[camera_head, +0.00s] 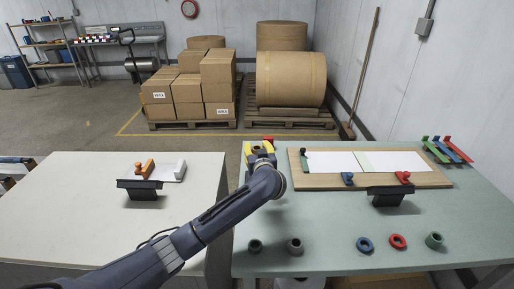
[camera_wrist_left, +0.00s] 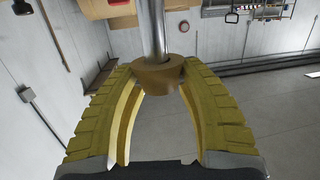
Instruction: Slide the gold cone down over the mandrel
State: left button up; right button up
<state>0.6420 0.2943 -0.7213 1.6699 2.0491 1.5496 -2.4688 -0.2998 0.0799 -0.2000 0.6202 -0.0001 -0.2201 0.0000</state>
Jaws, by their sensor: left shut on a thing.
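My left gripper (camera_head: 259,148) is at the far left corner of the green table, its arm reaching in from the lower left. In the left wrist view its yellow fingers (camera_wrist_left: 158,85) are shut on the gold cone (camera_wrist_left: 155,76), a short brown-gold ring with a hole. The shiny metal mandrel (camera_wrist_left: 153,28) runs from the top of that view into the cone's hole, so the cone appears to be around it. How far the mandrel passes through is hidden. In the head view I cannot make out the cone or mandrel. My right gripper is not in view.
A wooden board (camera_head: 433,181) with white sheets lies on the green table (camera_head: 320,222), right of my gripper. Near the front are a dark green ring (camera_head: 255,246), grey ring (camera_head: 295,246), blue ring (camera_head: 365,245) and red ring (camera_head: 397,242). A white table (camera_head: 80,215) stands left.

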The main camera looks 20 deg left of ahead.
pick_arm(q)
jog(key=shift+f, duration=0.9)
jog(key=o, duration=1.3)
jog(key=shift+s, duration=0.1)
jog(key=v, duration=1.2)
jog(key=shift+a, duration=0.1)
